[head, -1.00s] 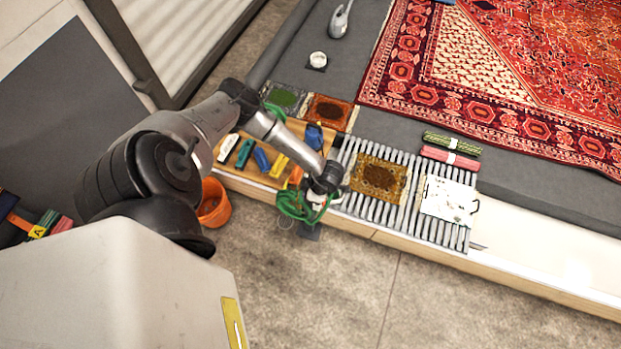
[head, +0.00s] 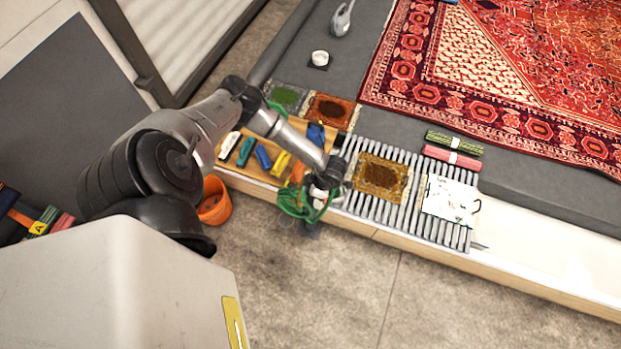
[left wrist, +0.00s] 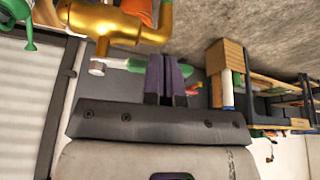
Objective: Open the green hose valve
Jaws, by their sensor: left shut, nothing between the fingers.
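A brass valve (left wrist: 118,24) fills the upper left of the left wrist view. Below it a green lever (left wrist: 138,65) with a pale metal end runs sideways toward my fingers. My left gripper (left wrist: 167,76) is shut and empty, its dark purple fingers overlapping the lever's right end in the picture; I cannot tell whether they touch. In the head view my left wrist hangs beside the coiled green hose (head: 292,203), at the front edge of the platform. The valve is hidden there behind hose and wrist. My right gripper is not in view.
A wooden board with several coloured brushes (head: 262,157) lies left of my wrist. An orange bucket (head: 214,203) stands on the floor. A slatted grate (head: 411,217) carries a brown mat (head: 380,176) and a white sheet (head: 450,199). The floor in front is clear.

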